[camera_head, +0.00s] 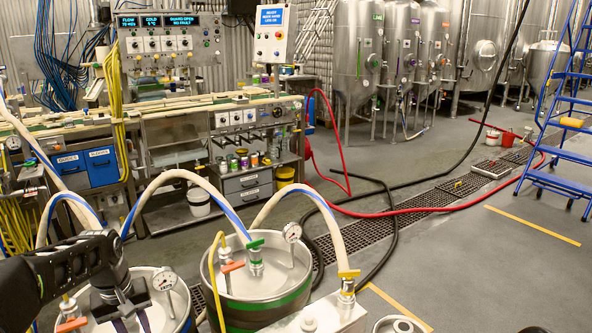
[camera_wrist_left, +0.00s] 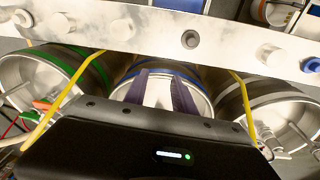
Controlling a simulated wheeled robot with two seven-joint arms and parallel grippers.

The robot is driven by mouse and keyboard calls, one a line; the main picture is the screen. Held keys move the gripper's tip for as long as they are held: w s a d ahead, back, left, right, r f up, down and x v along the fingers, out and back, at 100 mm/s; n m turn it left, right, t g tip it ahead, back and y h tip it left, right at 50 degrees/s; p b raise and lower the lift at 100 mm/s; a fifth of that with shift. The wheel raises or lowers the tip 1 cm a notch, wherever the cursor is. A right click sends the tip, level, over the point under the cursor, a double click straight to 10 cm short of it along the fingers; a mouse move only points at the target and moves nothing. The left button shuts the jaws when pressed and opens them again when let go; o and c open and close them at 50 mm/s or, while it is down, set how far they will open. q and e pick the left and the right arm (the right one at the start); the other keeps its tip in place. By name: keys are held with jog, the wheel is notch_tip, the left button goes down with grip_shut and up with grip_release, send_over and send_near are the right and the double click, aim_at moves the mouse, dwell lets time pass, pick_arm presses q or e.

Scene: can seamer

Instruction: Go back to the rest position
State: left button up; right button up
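My left gripper (camera_head: 132,318) is at the lower left of the head view, over a steel keg (camera_head: 165,322) with a gauge and an orange-handled valve. In the left wrist view my left gripper (camera_wrist_left: 168,92) has its two dark purple fingers apart, with nothing between them. A blue-rimmed keg (camera_wrist_left: 160,92) shows behind the fingers; I cannot tell if they touch it. My right gripper is not in view.
A green-banded keg (camera_head: 258,312) with a hose and gauge (camera_head: 292,232) stands close to the right. Hoses arch over the kegs. The can seamer line (camera_head: 180,100) stands behind. A blue ladder (camera_head: 565,150) is at the right; grey floor before it is clear.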

pick_arm(q)
jog(key=w+d+f+m+t, duration=0.1)
jog(key=d+f, duration=0.3)
jog(key=f, duration=0.1)
jog(key=w+d+f+m+t+h, duration=0.1)
jog(key=d+f, duration=0.4)
jog(key=w+d+f+m+t, duration=0.1)
jog(key=d+f, duration=0.4)
jog(key=shift+w+d+h, duration=0.1)
jog(key=shift+w+h, duration=0.05)
jog(key=shift+h, duration=0.25)
jog(key=s+d+f+m+h, duration=0.1)
jog(key=s+d+f+m, duration=0.1)
jog(key=s+d+f, duration=0.95)
jog(key=s+d+f+g, duration=0.2)
jog(key=s+d, duration=0.2)
jog(key=s, duration=0.3)
jog(key=s+d+f+g+h+p, duration=0.1)
jog(key=s+d, duration=0.3)
jog(key=s, duration=0.4)
jog(key=shift+s+f+g+h, duration=0.3)
jog(key=shift+f+g, duration=0.1)
jog(key=shift+f, duration=0.25)
